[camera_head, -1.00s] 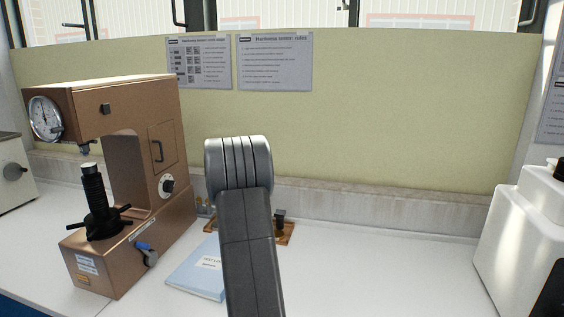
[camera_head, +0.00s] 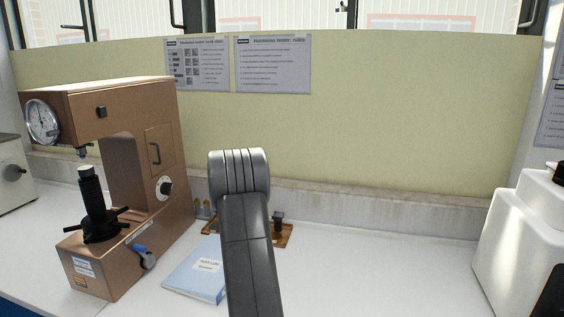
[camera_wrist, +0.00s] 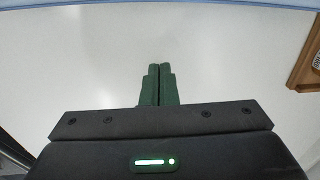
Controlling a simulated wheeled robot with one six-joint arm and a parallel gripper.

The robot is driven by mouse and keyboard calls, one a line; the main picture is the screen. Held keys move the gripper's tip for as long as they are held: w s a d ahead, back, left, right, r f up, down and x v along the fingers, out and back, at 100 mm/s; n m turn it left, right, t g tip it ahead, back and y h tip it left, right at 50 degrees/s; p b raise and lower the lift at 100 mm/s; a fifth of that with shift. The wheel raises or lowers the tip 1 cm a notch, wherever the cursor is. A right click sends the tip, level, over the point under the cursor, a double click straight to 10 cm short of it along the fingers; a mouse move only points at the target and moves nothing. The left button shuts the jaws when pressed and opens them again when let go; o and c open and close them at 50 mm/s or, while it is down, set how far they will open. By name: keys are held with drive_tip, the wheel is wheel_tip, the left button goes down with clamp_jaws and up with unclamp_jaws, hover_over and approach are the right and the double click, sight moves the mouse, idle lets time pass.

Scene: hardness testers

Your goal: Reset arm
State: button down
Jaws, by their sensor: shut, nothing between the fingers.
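My gripper (camera_wrist: 159,72) shows in the wrist view with its two green fingers closed together and nothing between them. Below it in that view is a plain pale surface. In the head view, my grey arm stands up in the middle of the picture, and the gripper itself is not visible there. The arm hides part of the bench and of the items behind it.
A brown hardness tester (camera_head: 125,150) stands on the white bench (camera_head: 380,270) at left. A light blue booklet (camera_head: 196,270) and a wooden tray (camera_head: 287,238) lie near my arm. A white machine (camera_head: 520,240) stands at right.

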drive_tip(key=s+d+p, duration=0.1)
drive_tip(key=s+d, duration=0.2)
drive_tip(key=d, duration=0.9)
drive_tip(key=s+d+p, duration=0.1)
drive_tip(key=s+d, duration=0.2)
drive_tip(key=d, duration=0.9)
drive_tip(key=s+d+p, duration=0.1)
drive_tip(key=s+d, duration=0.2)
drive_tip(key=d, duration=0.9)
drive_tip(key=shift+s+d+f, duration=0.1)
drive_tip(key=shift+d, duration=0.2)
drive_tip(key=shift+s+d+r, duration=0.15)
drive_tip(key=shift+d+r, duration=0.35)
drive_tip(key=shift+d, duration=0.1)
drive_tip(key=shift+a, duration=0.1)
